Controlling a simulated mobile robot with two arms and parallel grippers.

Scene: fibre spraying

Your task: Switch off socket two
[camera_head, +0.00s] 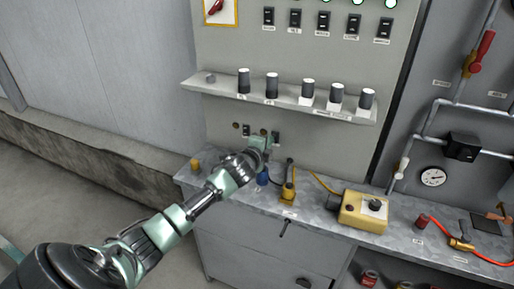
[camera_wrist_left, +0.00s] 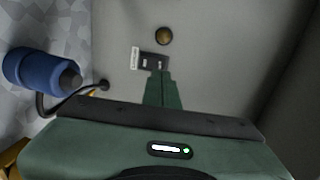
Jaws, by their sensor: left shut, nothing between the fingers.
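Two small dark switch sockets sit low on the grey panel under the shelf: a left one (camera_head: 246,129) and a right one (camera_head: 275,137), each with a round brass piece to its left. I cannot read which is socket two. My left gripper (camera_head: 266,138) is at the panel by the right one, partly covering that area. In the left wrist view the shut green fingers (camera_wrist_left: 160,76) reach the edge of a dark switch plate (camera_wrist_left: 153,61) with a white label. They hold nothing; whether they touch it I cannot tell. My right gripper is not in view.
A blue plug (camera_wrist_left: 40,70) with a dark cable is beside the gripper, above the metal bench (camera_head: 235,201). A yellow tool (camera_head: 288,190) and yellow box (camera_head: 362,212) stand to the right.

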